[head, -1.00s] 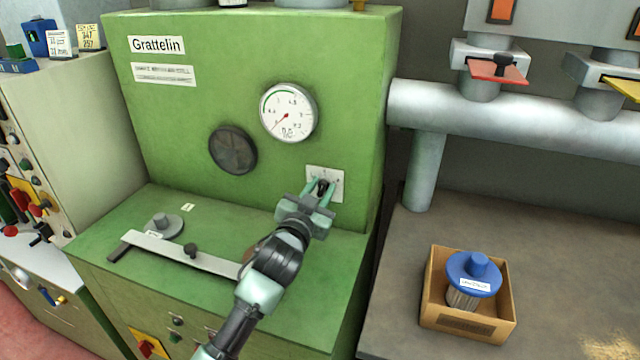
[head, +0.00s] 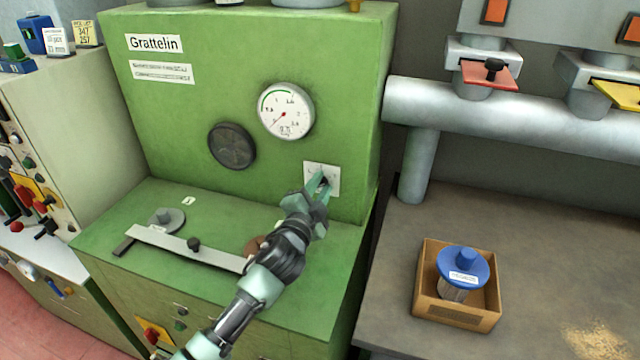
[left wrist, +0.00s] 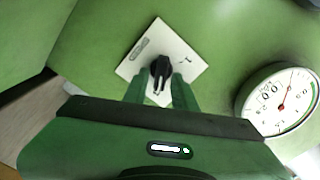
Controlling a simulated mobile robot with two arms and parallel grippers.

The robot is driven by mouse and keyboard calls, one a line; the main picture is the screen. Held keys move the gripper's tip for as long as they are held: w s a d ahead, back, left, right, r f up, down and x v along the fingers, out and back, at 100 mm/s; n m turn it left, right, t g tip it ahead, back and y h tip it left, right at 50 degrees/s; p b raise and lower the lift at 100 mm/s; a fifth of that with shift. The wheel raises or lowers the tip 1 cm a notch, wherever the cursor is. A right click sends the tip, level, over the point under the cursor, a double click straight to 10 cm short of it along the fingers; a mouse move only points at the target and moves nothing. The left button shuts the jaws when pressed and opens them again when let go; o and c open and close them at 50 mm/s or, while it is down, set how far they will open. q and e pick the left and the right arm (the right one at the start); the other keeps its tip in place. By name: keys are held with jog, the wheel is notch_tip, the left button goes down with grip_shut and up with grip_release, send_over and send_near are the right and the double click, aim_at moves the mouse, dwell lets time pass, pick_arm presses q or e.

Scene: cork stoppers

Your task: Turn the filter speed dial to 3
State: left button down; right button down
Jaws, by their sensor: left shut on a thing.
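The dial is a black knob (left wrist: 159,68) on a white plate (head: 334,172) on the front of the green Grattelin machine (head: 280,60). In the left wrist view the plate (left wrist: 138,52) looks tilted and has small dark marks; I cannot read the numbers. My left gripper (head: 323,182) is at the plate. In the left wrist view its two green fingers (left wrist: 162,90) stand on either side of the knob, shut on it. In the head view the fingers mostly hide the knob. My right gripper is in neither current view.
A round gauge (head: 286,111) and a dark round cover (head: 232,146) are on the machine's face. A flat bar (head: 180,246) lies on the green ledge below. A cardboard box (head: 455,313) with a blue-topped filter (head: 461,268) stands on the bench at right.

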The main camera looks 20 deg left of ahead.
pick_arm(q)
jog(key=shift+m, duration=0.3)
jog(key=c, duration=1.4)
grip_release()
jog(key=shift+c, duration=0.2)
jog(key=shift+s, duration=0.1)
jog(key=s, duration=0.7)
jog(key=shift+s+b, duration=0.35)
jog(key=shift+b, duration=0.05)
